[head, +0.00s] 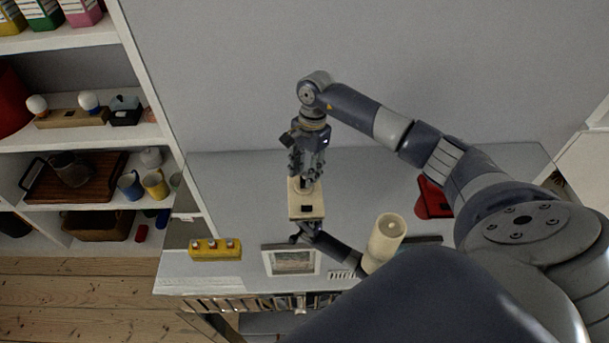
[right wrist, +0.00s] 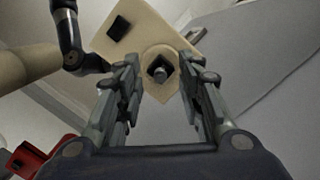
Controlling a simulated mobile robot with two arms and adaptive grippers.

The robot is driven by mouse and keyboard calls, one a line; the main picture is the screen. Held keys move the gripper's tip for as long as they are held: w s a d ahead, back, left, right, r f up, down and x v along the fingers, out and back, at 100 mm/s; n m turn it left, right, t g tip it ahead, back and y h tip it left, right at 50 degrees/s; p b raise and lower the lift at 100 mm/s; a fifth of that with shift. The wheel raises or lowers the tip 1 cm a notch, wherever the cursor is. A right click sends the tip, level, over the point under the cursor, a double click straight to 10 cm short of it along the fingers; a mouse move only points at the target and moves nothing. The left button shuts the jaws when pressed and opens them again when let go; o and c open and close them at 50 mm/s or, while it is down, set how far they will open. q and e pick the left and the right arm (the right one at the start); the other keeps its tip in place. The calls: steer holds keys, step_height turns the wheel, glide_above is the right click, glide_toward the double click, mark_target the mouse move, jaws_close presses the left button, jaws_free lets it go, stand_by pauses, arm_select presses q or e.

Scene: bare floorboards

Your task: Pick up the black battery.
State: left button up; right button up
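My right gripper (head: 306,178) points down over a beige block (head: 299,213) on the grey table. In the right wrist view the gripper (right wrist: 159,64) is open, its two fingers apart. Between them shows a dark, faceted piece (right wrist: 160,73) in a round seat on the block (right wrist: 145,35); it looks like the black battery, but I cannot be sure. No contact with the fingers is visible. A flat black square (right wrist: 118,28) also sits on the block, and shows in the head view (head: 307,208).
A dark jointed arm (head: 335,250) and a beige cylinder (head: 387,238) stand close to the block. A picture frame (head: 291,274), a yellow block (head: 215,249) and a red object (head: 432,200) are on the table (head: 240,190). Shelves (head: 75,145) stand at left.

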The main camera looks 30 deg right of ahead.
steer(key=shift+f, duration=0.15)
steer(key=shift+c, duration=0.2)
jaws_close()
